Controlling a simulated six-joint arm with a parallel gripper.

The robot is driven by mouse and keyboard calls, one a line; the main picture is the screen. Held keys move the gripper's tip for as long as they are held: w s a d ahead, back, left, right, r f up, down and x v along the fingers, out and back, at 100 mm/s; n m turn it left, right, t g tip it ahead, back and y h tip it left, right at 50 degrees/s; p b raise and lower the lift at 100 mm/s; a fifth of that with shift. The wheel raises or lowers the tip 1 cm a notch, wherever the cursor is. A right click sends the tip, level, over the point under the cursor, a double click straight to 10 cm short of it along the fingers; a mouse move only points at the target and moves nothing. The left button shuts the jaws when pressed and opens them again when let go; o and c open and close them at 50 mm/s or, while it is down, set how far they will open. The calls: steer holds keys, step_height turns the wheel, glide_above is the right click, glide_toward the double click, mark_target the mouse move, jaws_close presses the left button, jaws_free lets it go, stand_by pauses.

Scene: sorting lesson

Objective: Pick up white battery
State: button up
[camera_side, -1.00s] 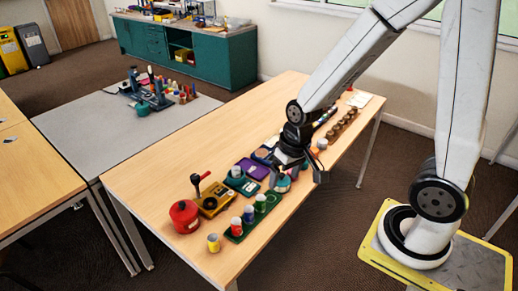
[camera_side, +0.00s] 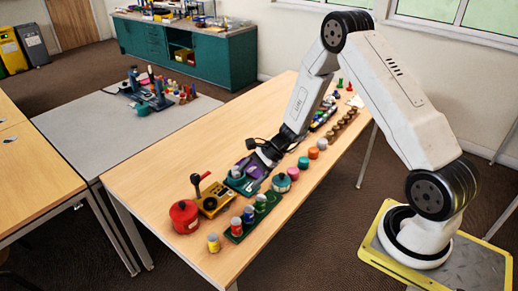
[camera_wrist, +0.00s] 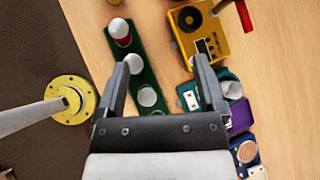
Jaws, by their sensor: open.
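My gripper (camera_wrist: 161,75) is open and empty, its two dark fingers apart in the wrist view. In the side view my gripper (camera_side: 248,170) is low over the teal tray (camera_side: 238,183). In the wrist view the teal tray (camera_wrist: 226,73) lies by the right finger. A whitish cylinder (camera_wrist: 232,90) sits on it, perhaps the white battery; I cannot tell for sure. A pale flat piece (camera_wrist: 190,100) lies beside it. A green rack (camera_wrist: 133,47) with white-topped cylinders lies to the left, partly behind the left finger.
A yellow device (camera_side: 213,203) with a red-knobbed lever and a red pot (camera_side: 184,216) stand to the left. A teal pot (camera_side: 281,182) and several coloured round pieces run along the table's front. A yellow can (camera_side: 213,243) is near the front edge.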

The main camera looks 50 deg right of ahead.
steer(key=w+d+f+m+t, duration=0.4)
steer(key=d+m, duration=0.1)
steer(key=m+t+h, duration=0.2)
steer(key=m+t, duration=0.1)
steer(key=m, duration=0.2)
glide_toward(236, 174)
steer(key=shift+w+a+f, duration=0.15)
steer(key=shift+w+f, duration=0.1)
steer(key=shift+w, duration=0.55)
steer(key=shift+w+d+f+t, duration=0.1)
steer(key=shift+d+f+t, duration=0.2)
steer(key=shift+d, duration=0.15)
steer(key=shift+x, duration=1.3)
steer(key=shift+w+a, duration=0.1)
steer(key=shift+w, duration=0.05)
steer(key=shift+x, duration=2.45)
steer(key=shift+r, duration=0.15)
jaws_close()
